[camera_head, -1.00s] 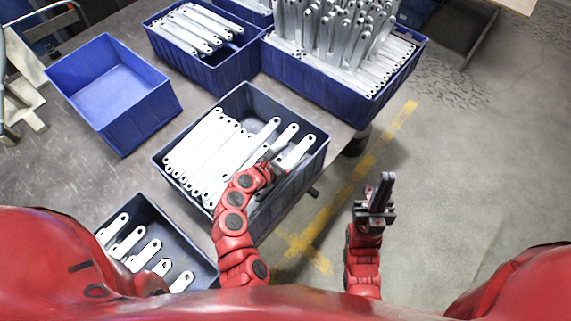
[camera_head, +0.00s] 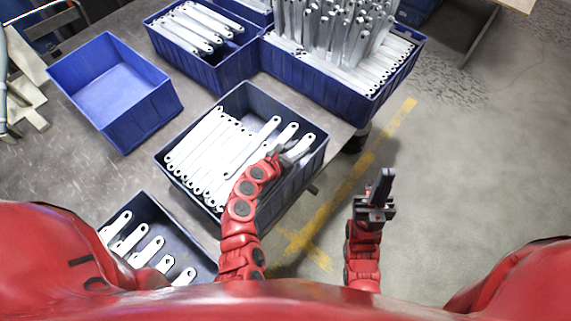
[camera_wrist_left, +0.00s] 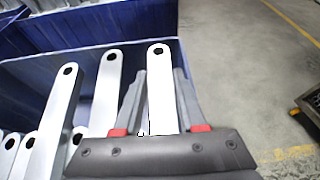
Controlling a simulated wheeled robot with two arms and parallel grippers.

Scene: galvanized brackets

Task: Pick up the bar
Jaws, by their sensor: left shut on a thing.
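The bar (camera_wrist_left: 161,88) is a flat, pale metal piece with a round hole at its end. In the left wrist view it stands between the two grey fingers of my left gripper (camera_wrist_left: 160,90), which is shut on it. In the head view my left gripper (camera_head: 285,157) is at the right side of the middle bin (camera_head: 317,165), and the bar's far end (camera_head: 303,144) shows beyond it. The bar's lower part is hidden by the gripper. My right gripper (camera_head: 380,190) is over the floor, away from the bins; its finger gap is unclear.
Several similar bars (camera_head: 213,150) lie in the middle bin, close to the left of the held bar. A smaller bin (camera_head: 147,200) with bars stands at the front left. An empty blue bin (camera_head: 112,85) and fuller bins (camera_head: 345,108) are behind. Floor at right is open.

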